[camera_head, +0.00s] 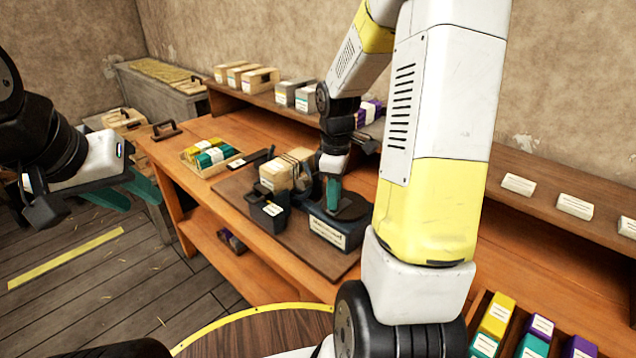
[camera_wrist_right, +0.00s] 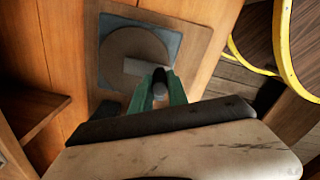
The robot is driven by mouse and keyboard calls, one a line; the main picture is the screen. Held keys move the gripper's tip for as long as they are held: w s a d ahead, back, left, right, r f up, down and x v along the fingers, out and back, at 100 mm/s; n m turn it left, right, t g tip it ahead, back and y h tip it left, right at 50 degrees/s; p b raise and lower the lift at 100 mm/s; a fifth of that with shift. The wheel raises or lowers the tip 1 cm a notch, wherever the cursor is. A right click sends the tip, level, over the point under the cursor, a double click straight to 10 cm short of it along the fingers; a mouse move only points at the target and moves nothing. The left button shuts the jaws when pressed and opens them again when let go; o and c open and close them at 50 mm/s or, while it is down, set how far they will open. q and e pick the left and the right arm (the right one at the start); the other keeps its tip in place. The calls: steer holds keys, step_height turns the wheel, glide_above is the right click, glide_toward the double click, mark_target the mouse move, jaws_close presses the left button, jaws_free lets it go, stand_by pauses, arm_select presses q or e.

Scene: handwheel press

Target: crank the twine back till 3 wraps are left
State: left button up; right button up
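The press (camera_head: 325,228) stands on a brown board on the workbench, with a labelled dark base and a round disc (camera_head: 352,207). The disc shows in the right wrist view (camera_wrist_right: 125,62) with a grey bar on it. My right gripper (camera_head: 332,195) points down over the disc. Its green fingers (camera_wrist_right: 160,88) close around a small dark crank knob (camera_wrist_right: 160,76). A pale block (camera_head: 276,175) sits beside the press with thin dark bands at its right; the wraps are too small to count. My left gripper (camera_head: 125,192) is open and empty, left of the bench.
A tray of yellow, white and green packets (camera_head: 210,157) lies at the bench's far left. A back shelf (camera_head: 530,205) carries boxes and white labels. A crate of coloured packets (camera_head: 510,330) is at lower right. A round yellow-edged table (camera_head: 262,335) is in front.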

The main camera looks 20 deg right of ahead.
steer(key=o, duration=0.4)
steer(key=shift+r, duration=0.1)
step_height(320, 180, up, 7)
steer(key=shift+f, duration=0.1)
steer(key=shift+r, duration=0.45)
steer(key=shift+s+r, duration=0.1)
steer(key=shift+r, duration=0.1)
steer(key=s+a+r+m+t+y, duration=0.1)
steer(key=s+a+r+m+t, duration=0.2)
steer(key=s, duration=0.4)
steer(key=s+a+r+m+t+y, duration=0.1)
steer(key=s+a+r+m+t, duration=0.2)
steer(key=s+a+r+m, duration=0.2)
step_height(320, 180, up, 2)
steer(key=s+m, duration=0.2)
steer(key=m, duration=0.1)
steer(key=shift+s+r, duration=0.15)
steer(key=shift+s, duration=0.25)
